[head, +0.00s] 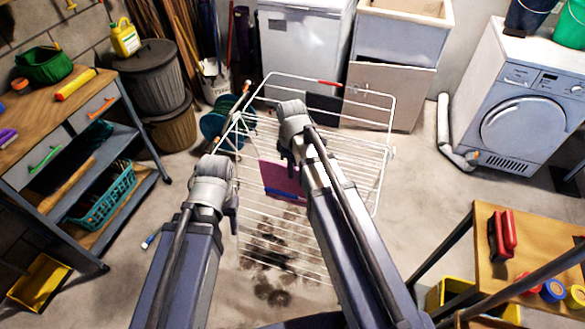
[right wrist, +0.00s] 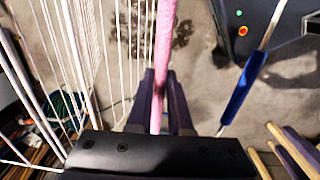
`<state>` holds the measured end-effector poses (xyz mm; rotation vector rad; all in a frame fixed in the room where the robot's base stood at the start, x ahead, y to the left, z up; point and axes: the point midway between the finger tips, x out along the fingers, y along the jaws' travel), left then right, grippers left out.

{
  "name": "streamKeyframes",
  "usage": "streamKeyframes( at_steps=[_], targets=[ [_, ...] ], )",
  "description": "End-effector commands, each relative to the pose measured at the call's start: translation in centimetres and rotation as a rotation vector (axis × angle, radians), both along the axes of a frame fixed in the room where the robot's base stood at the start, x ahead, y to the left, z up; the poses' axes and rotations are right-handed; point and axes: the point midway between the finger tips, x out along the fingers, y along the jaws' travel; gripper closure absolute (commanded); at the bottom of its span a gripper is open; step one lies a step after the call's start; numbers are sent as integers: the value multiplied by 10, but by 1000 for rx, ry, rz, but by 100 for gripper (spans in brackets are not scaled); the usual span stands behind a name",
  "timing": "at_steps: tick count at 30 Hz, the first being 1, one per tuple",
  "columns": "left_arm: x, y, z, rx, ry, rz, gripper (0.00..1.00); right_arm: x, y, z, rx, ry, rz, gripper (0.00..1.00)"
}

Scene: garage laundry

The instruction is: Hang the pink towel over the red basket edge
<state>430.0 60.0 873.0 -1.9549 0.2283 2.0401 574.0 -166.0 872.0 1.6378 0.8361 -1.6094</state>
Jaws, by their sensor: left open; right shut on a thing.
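The pink towel (head: 279,178) hangs below my right gripper in front of the white drying rack in the head view, with a blue strip along its lower edge. In the right wrist view, the towel (right wrist: 164,45) shows edge-on as a narrow pink band between the fingers of my right gripper (right wrist: 160,92), which is shut on it. My left gripper (head: 233,200) is open and empty at the left side of the rack, apart from the towel; its fingers are mostly hidden. I cannot make out a red basket in either view.
The white wire drying rack (head: 384,153) stands close around my right arm. A workbench (head: 85,85) with a teal basket (head: 103,205) is at left. A wooden table (head: 490,222) is at right, a washing machine (head: 528,105) at back right. Floor between rack and workbench is mostly clear.

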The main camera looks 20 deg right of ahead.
Motion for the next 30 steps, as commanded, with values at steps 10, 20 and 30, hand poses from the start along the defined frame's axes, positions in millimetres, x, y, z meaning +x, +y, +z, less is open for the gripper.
streamKeyframes(
  at_steps=[10,20,30],
  targets=[
    [0,0,20,0,0,0,50,0,0,20,0,0,0,100],
    [0,0,42,0,0,0,50,0,0,42,0,0,0,100],
    [0,0,65,0,0,0,50,1,0,65,-1,-2,0,100]
  ],
)
